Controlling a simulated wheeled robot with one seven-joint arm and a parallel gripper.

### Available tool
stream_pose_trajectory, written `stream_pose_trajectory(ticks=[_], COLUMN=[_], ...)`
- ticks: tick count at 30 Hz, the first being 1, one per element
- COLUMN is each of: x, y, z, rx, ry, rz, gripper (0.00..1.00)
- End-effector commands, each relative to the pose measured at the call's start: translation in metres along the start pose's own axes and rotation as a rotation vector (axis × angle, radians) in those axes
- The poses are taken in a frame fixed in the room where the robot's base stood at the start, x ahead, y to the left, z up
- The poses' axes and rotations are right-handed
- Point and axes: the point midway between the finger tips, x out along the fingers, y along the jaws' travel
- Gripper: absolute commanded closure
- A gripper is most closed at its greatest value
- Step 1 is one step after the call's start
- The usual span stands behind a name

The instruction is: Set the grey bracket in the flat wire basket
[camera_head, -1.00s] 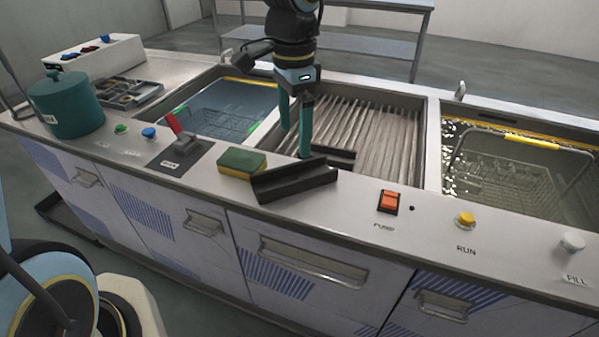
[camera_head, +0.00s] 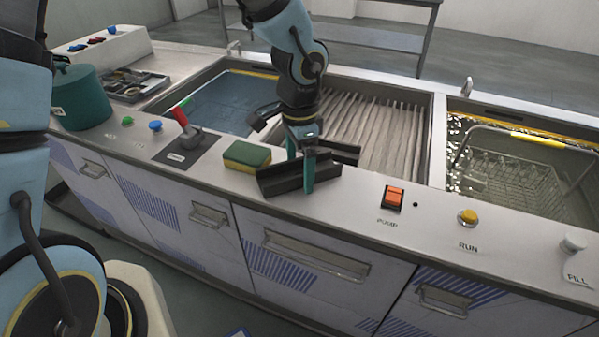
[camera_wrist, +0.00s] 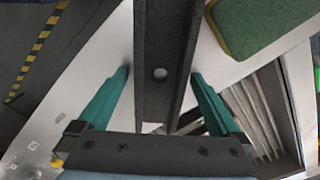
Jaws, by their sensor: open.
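The grey bracket (camera_head: 282,180) is a dark channel lying on the counter's front strip. In the wrist view the bracket (camera_wrist: 158,50) runs lengthwise between my fingers and shows a round hole. My gripper (camera_head: 300,168) is open and low, with one finger on each side of the bracket. In the wrist view gaps show between my gripper (camera_wrist: 160,76) and the bracket's sides. A wire basket with a raised handle (camera_head: 515,180) sits in the right tank. In the left tank (camera_head: 215,105) no basket shows clearly now; my arm covers part of it.
A green and yellow sponge (camera_head: 246,157) lies just left of the bracket. Another dark strip (camera_head: 340,150) shows behind it, by the ribbed drain section (camera_head: 385,130). A red-handled lever (camera_head: 185,130), an orange switch (camera_head: 394,197) and a yellow knob (camera_head: 467,217) line the front.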

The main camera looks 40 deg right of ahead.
Motion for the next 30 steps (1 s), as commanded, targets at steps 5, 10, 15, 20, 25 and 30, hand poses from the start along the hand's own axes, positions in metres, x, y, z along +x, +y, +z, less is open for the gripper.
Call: stream_pose_trajectory(ticks=[5, 10, 15, 20, 25, 30], x=[-0.0001, -0.0003, -0.0003, -0.0004, -0.0004, -0.0005], y=[-0.0001, -0.0001, -0.0001, -0.0001, -0.0001, -0.0001], z=[0.0001, 0.0, 0.0, 0.0001, 0.0001, 0.0001], rx=[0.0, 0.0, 0.0, 0.0, 0.0, 0.0], ry=[0.0, 0.0, 0.0, 0.0, 0.0, 0.0], rz=[0.0, 0.0, 0.0, 0.0, 0.0, 0.0], gripper=[0.03, 0.22, 0.42, 0.6, 0.79, 0.98])
